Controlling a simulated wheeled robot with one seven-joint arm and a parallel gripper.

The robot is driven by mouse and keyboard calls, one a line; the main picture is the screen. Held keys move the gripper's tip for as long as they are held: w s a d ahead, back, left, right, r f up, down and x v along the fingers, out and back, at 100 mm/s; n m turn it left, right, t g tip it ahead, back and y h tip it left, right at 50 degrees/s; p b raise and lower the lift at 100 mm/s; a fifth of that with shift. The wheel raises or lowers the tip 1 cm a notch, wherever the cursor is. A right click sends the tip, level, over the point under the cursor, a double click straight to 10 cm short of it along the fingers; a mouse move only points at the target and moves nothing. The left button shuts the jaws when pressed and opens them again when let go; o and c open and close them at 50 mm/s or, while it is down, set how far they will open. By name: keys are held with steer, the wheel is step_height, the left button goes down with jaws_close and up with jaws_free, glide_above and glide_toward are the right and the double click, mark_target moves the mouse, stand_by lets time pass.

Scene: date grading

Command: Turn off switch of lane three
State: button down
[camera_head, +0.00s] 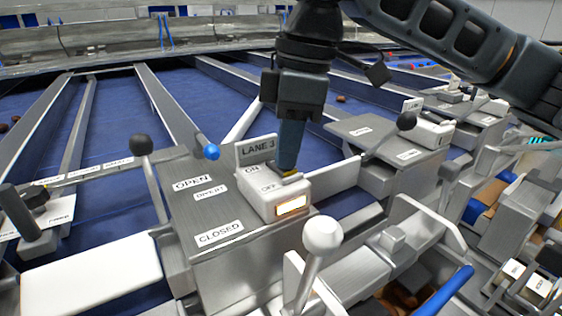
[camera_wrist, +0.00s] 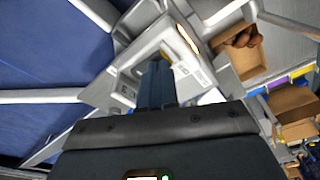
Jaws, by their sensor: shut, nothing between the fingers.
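The lane three switch box (camera_head: 262,203) is a small pale box on a grey metal housing, below a "LANE 3" sign (camera_head: 257,149). Its top has ON and OFF labels, and its front window (camera_head: 291,205) glows amber. My gripper (camera_head: 288,168) is shut and empty, pointing down at the top of the box beside the labels. A bit of yellow shows under the fingertips; the switch itself is mostly hidden by them, so its position and any contact cannot be told. In the wrist view my closed fingers (camera_wrist: 155,72) also reach over the box, with the lit window (camera_wrist: 187,38) beyond.
The housing carries OPEN and CLOSED labels. A black-knobbed lever (camera_head: 141,145) and a blue-knobbed lever (camera_head: 211,152) stand left of the box, and a white-knobbed lever (camera_head: 322,235) stands in front. Another switch box (camera_head: 432,131) is at the right. Blue lanes (camera_head: 110,110) run behind.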

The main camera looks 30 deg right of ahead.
steer(key=shift+f, duration=0.25)
steer(key=shift+r, duration=0.1)
step_height(320, 180, up, 7)
steer(key=p, duration=0.6)
steer(key=shift+p, duration=0.4)
stand_by(0.3)
